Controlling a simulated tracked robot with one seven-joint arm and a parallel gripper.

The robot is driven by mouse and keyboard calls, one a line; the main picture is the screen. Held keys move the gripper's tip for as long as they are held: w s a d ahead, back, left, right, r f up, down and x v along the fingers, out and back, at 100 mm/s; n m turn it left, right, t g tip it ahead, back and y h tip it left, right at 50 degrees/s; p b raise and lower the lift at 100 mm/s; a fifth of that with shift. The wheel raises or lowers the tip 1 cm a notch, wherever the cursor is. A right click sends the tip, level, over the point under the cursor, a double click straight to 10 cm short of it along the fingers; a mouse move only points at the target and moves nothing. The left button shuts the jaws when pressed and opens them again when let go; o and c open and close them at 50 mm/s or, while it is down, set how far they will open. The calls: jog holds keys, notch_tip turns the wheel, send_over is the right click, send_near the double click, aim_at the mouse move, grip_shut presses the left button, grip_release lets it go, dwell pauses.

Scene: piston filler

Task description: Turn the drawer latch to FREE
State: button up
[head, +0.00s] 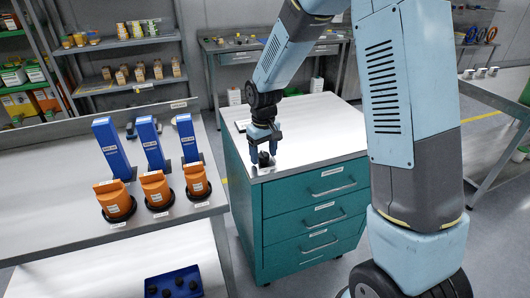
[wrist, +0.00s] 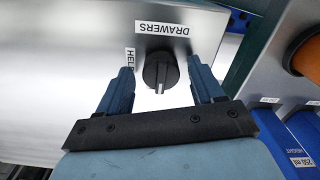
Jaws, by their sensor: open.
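The drawer latch is a round black knob (wrist: 160,70) with a raised grip bar, on the top of the teal drawer cabinet at its near left corner. It also shows in the head view (head: 264,159). A pale mark sits at the bar's lower end in the wrist view. A label reading "DRAWERS" (wrist: 162,28) lies above the knob, and one reading "HELD", partly covered, lies to its left. No FREE label is visible. My gripper (wrist: 159,66) is open, pointing down, with one finger either side of the knob and gaps between. It also shows in the head view (head: 265,138).
The teal cabinet (head: 318,222) has several shut drawers and a mostly clear top. To its left, a bench (head: 60,185) holds orange-and-black containers (head: 156,188) and blue boxes (head: 150,142). A blue tray (head: 172,284) with dark pieces sits lower in front.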

aim_at(264, 154)
notch_tip(264, 154, up, 14)
jog(key=shift+f, duration=0.15)
dwell(0.5)
jog(key=s+d+r+m+t, duration=0.3)
jog(key=s+d+r, duration=0.8)
jog(key=s+d, duration=0.1)
jog(key=s+d+m+t, duration=0.1)
jog(key=s+d, duration=0.2)
jog(key=s, duration=0.4)
jog(key=s+d+r+m+t, duration=0.1)
jog(key=s+d+m, duration=0.1)
jog(key=s+d, duration=0.2)
jog(key=s, duration=0.3)
jog(key=shift+t, duration=0.3)
